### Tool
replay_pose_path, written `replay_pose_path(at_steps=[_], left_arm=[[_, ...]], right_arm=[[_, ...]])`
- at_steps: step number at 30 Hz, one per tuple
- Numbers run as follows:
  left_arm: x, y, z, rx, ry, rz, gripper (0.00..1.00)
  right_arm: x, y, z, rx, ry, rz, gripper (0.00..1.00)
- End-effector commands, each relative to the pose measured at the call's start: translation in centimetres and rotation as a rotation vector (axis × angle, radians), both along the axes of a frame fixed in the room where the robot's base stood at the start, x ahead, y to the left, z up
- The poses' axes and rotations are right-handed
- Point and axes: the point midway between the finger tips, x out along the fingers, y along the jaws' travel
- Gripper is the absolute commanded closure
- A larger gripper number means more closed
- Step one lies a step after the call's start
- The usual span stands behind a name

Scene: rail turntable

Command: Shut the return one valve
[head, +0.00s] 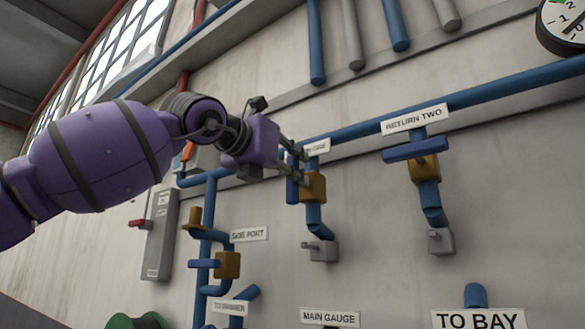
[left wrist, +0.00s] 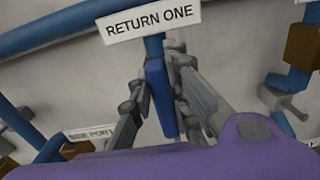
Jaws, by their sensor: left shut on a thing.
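The return one valve has a brass-brown body (head: 314,186) on a short blue pipe that drops from the long blue pipe. Its blue lever handle (left wrist: 161,98) hangs roughly in line with that pipe in the left wrist view. The RETURN ONE label (left wrist: 150,21) is above it; in the head view this label (head: 318,146) is partly hidden. My left gripper (head: 301,168) is shut on the handle, with one finger on each side of it in the left wrist view (left wrist: 160,110). The gripper hides part of the handle in the head view. My right gripper is not in view.
Right of it, the return two valve (head: 424,166) has its blue handle (head: 416,149) across its pipe. Below left are the side port valve (head: 228,265) and pipes. A grey box (head: 161,235) with a red lever is at left. A gauge (head: 562,25) is at top right.

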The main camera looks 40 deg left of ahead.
Motion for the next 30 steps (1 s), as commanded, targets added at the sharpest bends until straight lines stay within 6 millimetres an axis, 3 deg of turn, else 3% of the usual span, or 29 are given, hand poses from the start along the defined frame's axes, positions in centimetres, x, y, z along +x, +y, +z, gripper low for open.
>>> replay_pose_path(at_steps=[11, 30], left_arm=[[0.1, -0.5, -0.1, 0.203, 0.023, 0.001, 1.00], [0.2, -1.9, -0.8, 0.803, 0.089, 0.001, 1.00]], right_arm=[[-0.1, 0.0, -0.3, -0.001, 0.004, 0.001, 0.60], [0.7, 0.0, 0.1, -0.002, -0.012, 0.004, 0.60]])
